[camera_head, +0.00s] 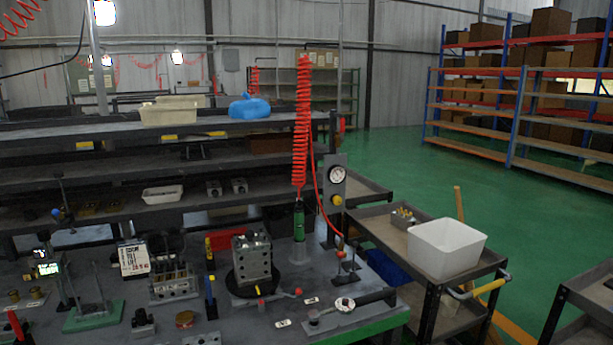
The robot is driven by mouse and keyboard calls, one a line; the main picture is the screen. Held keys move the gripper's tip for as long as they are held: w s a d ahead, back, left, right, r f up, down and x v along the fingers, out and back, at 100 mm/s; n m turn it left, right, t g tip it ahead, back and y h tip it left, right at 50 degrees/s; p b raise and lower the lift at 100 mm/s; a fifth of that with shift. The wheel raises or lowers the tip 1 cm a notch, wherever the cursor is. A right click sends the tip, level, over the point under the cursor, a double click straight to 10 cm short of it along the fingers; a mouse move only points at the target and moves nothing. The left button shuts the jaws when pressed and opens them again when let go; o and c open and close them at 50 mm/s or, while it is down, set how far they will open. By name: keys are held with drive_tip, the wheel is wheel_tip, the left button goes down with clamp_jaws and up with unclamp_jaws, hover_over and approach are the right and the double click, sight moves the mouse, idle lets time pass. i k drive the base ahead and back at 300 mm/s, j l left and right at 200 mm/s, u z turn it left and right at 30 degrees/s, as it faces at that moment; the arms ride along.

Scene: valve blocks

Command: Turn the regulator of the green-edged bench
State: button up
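The green-edged bench (366,332) fills the lower left, and its green edge shows at the front right corner. The regulator is on a grey upright plate (331,160) at the bench's right end. The plate carries a round white-faced gauge (337,174) with a small yellow knob (337,200) below it. A red hose hangs just left of the plate and runs down past it. The knob's turn position is too small to tell. My gripper is not in view.
A metal valve block (252,260) stands on a round black base left of the regulator. A green air tool (299,221) hangs from a red coiled hose (302,120). A cart with a white bin (446,247) stands to the right. Green floor is open behind it.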

sight(337, 201)
drive_tip(key=z, duration=0.25)
drive_tip(key=i+l, duration=0.2)
drive_tip(key=i, duration=0.25)
drive_tip(key=i+l+z, duration=0.15)
drive_tip(key=i, duration=0.3)
drive_tip(key=i+l, duration=0.2)
drive_tip(key=i, duration=0.25)
